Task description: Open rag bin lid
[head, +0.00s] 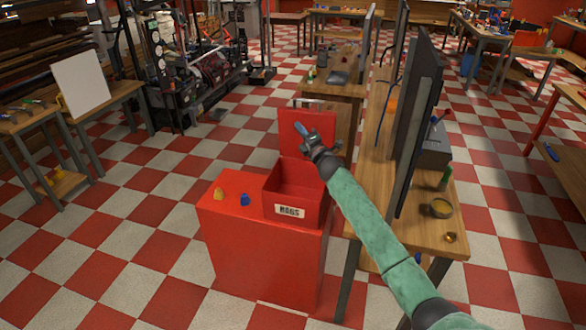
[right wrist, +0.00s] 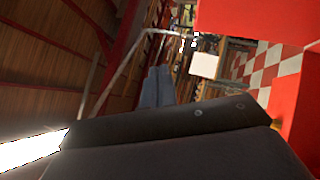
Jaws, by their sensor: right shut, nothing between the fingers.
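The red rag bin (head: 300,196) with a white label stands on a red cabinet, its top open and its inside in view. Its red lid (head: 318,118) stands roughly upright at the back edge. My right gripper (head: 299,128) is shut and empty in front of the lid; whether it touches the lid I cannot tell. In the right wrist view its blue-grey fingers (right wrist: 156,86) are together, with a red surface at upper right. My left gripper is out of view.
The red cabinet (head: 262,258) holds a yellow item (head: 218,194) and a blue item (head: 244,199) left of the bin. A wooden bench (head: 372,190) with a large dark screen (head: 416,130) stands close on the right. The checkered floor at left is clear.

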